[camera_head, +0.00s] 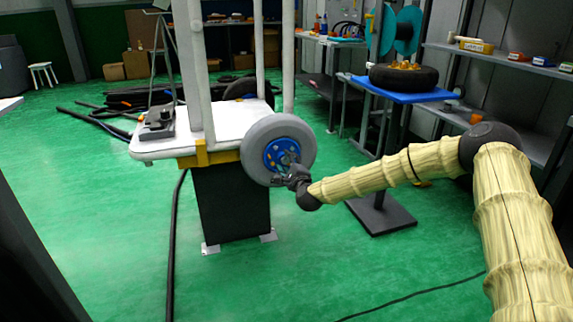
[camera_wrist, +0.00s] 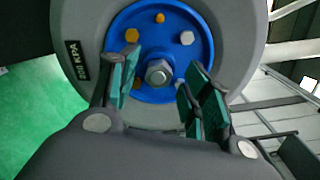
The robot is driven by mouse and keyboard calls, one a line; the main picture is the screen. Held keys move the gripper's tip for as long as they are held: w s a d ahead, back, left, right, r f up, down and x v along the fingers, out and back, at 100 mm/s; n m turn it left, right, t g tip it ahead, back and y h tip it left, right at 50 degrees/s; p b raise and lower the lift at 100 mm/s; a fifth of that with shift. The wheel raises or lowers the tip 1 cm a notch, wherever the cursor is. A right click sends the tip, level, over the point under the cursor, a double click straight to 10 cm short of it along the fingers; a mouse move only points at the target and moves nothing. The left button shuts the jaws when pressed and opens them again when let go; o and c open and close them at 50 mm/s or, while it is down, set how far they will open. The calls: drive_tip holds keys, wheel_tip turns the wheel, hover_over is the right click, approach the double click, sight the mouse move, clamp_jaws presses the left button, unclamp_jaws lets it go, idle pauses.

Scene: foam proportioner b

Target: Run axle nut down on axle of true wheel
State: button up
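The wheel (camera_head: 262,133) is a grey tyre with a blue hub (camera_wrist: 190,22), mounted upright on the side of the white stand. In the wrist view its tyre (camera_wrist: 240,40) fills the top. The silver axle nut (camera_wrist: 159,72) sits at the hub centre, around the axle end. Yellow and grey bolts ring it. My gripper (camera_wrist: 158,98) is open in front of the hub, its green-padded fingers on either side of and below the nut, apart from it. In the head view my gripper (camera_head: 291,170) hides part of the hub. How far the nut sits along the axle is unclear.
The white stand (camera_head: 228,118) with uprights carries the wheel. A blue table (camera_head: 418,97) at the right holds a black tyre (camera_head: 404,78). Shelves (camera_head: 500,62) line the right wall. Hoses lie on the green floor (camera_head: 110,215), which is otherwise open in front.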

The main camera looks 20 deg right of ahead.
drive_tip(key=shift+f, duration=0.1)
drive_tip(key=s, duration=1.2)
drive_tip(key=s+a+f+n+g+y, duration=0.2)
drive_tip(key=s+a+f+n+g, duration=0.15)
drive_tip(key=s+a+f, duration=0.4)
drive_tip(key=s+a+f+n+g+y, duration=0.15)
drive_tip(key=s+a+f+n, duration=0.3)
drive_tip(key=f, duration=0.55)
drive_tip(key=s+a+f+n+g, duration=0.3)
drive_tip(key=s+f+n+g, duration=0.2)
drive_tip(key=s+f, duration=0.85)
drive_tip(key=s+d+f+n+g+h, duration=0.1)
drive_tip(key=s+d+f+n+g, duration=0.15)
drive_tip(key=s, duration=0.65)
drive_tip(key=s+d+f+n+g+h, duration=0.1)
drive_tip(key=s+f+n+g, duration=0.15)
drive_tip(key=s, duration=0.65)
drive_tip(key=s+d+n+g+h, duration=0.1)
drive_tip(key=s+d+n+g, duration=0.1)
drive_tip(key=s+d, duration=0.35)
drive_tip(key=s+d+n+g+h, duration=0.1)
drive_tip(key=s+d+n, duration=0.1)
drive_tip(key=s, duration=0.6)
wheel_tip(320, 180, up, 37)
drive_tip(key=p, duration=3.7)
drive_tip(key=shift+a+p, duration=0.25)
drive_tip(key=shift+p, duration=0.15)
